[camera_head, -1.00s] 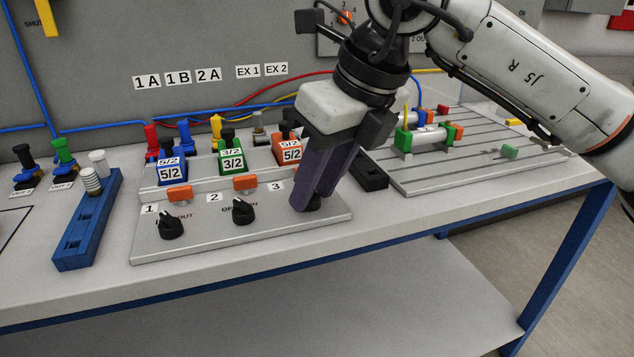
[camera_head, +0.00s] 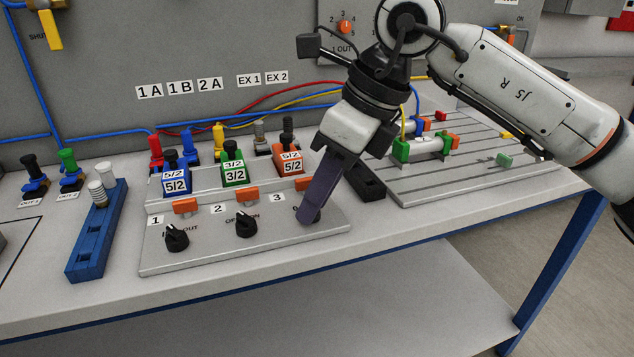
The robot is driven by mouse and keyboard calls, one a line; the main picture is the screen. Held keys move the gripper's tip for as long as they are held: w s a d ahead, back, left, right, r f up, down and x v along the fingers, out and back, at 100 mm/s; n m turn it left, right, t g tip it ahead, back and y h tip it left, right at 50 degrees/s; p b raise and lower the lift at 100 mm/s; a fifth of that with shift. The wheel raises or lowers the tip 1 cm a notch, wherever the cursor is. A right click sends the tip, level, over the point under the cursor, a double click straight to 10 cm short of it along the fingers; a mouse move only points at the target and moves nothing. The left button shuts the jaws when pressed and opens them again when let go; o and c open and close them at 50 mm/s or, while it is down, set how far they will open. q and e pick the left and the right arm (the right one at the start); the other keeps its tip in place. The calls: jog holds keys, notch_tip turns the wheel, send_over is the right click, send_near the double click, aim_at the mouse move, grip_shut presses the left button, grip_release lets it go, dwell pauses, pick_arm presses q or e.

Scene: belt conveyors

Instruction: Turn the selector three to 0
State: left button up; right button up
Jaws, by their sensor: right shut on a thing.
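Selector three is at the right end of the grey selector panel (camera_head: 207,255), by the printed "3". Its knob is almost wholly hidden behind my right gripper (camera_head: 309,216). The gripper comes down from the upper right, with its dark purple fingers shut on the knob, and the hand is turned so that one finger largely covers the other. Selector one (camera_head: 176,237) and selector two (camera_head: 245,224) are black knobs to the left on the same panel, untouched. The pointer of selector three cannot be seen. My left gripper is not in view.
Blue (camera_head: 177,181), green (camera_head: 233,172) and orange (camera_head: 291,161) valve blocks stand just behind the panel. A blue rack (camera_head: 90,250) is at the left. A slotted plate (camera_head: 470,185) with cylinders lies at the right. The bench front strip is clear.

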jog(key=n+p, duration=0.1)
jog(key=n+g+p, duration=0.1)
jog(key=n+p, duration=0.1)
jog(key=shift+w+r+n, duration=0.2)
jog(key=shift+r+n, duration=0.05)
jog(key=shift+n, duration=0.05)
jog(key=n+p, duration=0.1)
jog(key=n+g+p, duration=0.1)
jog(key=n, duration=0.1)
jog(key=shift+w+f+g+p, duration=0.15)
jog(key=shift+w+g+p, duration=0.05)
jog(key=shift+g+p, duration=0.1)
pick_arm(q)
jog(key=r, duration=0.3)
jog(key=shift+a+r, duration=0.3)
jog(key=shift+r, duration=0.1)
pick_arm(e)
jog(key=shift+n, duration=0.4)
pick_arm(q)
jog(key=shift+p, duration=0.3)
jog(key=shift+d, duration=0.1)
pick_arm(e)
jog(key=shift+f, duration=0.1)
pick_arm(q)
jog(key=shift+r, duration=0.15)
pick_arm(e)
jog(key=o, duration=0.7)
